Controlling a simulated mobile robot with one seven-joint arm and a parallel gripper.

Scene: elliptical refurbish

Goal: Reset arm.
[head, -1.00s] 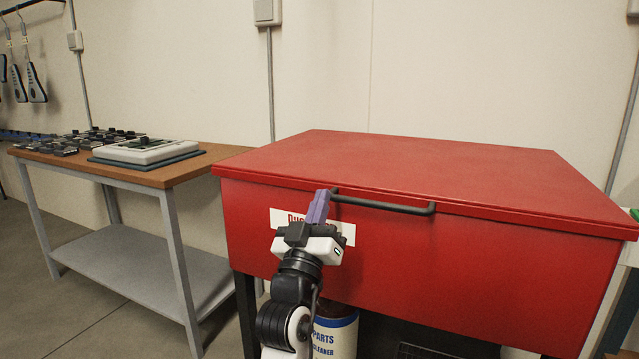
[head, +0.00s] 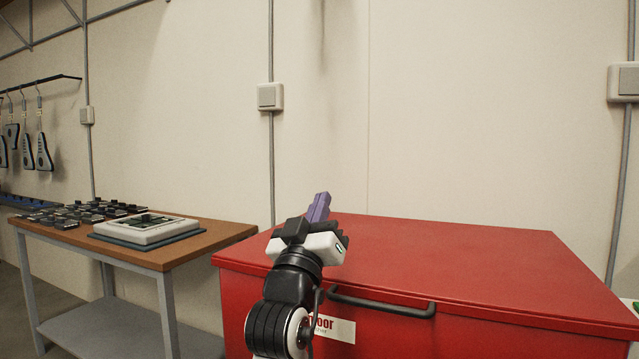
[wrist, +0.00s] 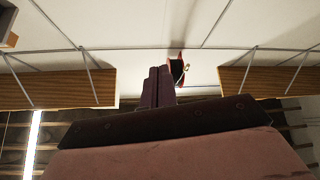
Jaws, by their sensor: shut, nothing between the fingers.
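My gripper (head: 318,207) is raised in the head view, its purple fingers pointing up in front of the red cabinet's lid. The fingers are together with nothing between them. In the wrist view the closed fingers (wrist: 158,87) point toward the ceiling area. The red cabinet (head: 450,260) has its lid down, and its dark handle (head: 385,304) is just right of and below my gripper, apart from the fingers. My arm hides part of the cabinet's front and its label (head: 335,328).
A wooden-topped table (head: 190,247) stands to the left with a white device (head: 147,229) on a blue mat and several small dark parts. Tools (head: 42,150) hang on the left wall. A wall box (head: 269,96) is behind my gripper. The space above the lid is clear.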

